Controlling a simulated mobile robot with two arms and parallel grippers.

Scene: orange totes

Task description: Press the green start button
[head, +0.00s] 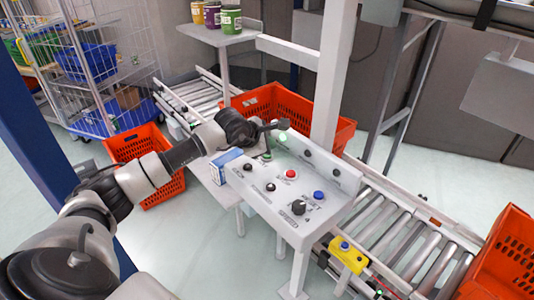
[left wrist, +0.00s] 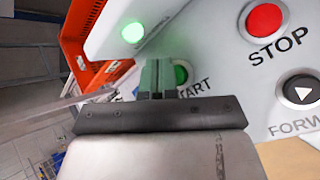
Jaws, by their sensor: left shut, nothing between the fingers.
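The control panel (head: 300,205) stands in the middle of the head view. The green start button (head: 267,157) is at its far left end. In the left wrist view the button (left wrist: 180,75) is partly hidden behind my fingers, beside the "START" label. My left gripper (head: 267,144) is over that end of the panel, with its fingers shut and empty. In the left wrist view its greenish fingers (left wrist: 157,70) overlap the button's left side. I cannot tell whether they touch it. My right gripper is in neither view.
A lit green lamp (left wrist: 132,32) and a red stop button (left wrist: 264,20) are near the fingers. More knobs and a blue button (head: 318,195) are on the panel. Orange totes (head: 262,103) and a roller conveyor (head: 400,240) lie around it. A white post (head: 333,75) rises behind.

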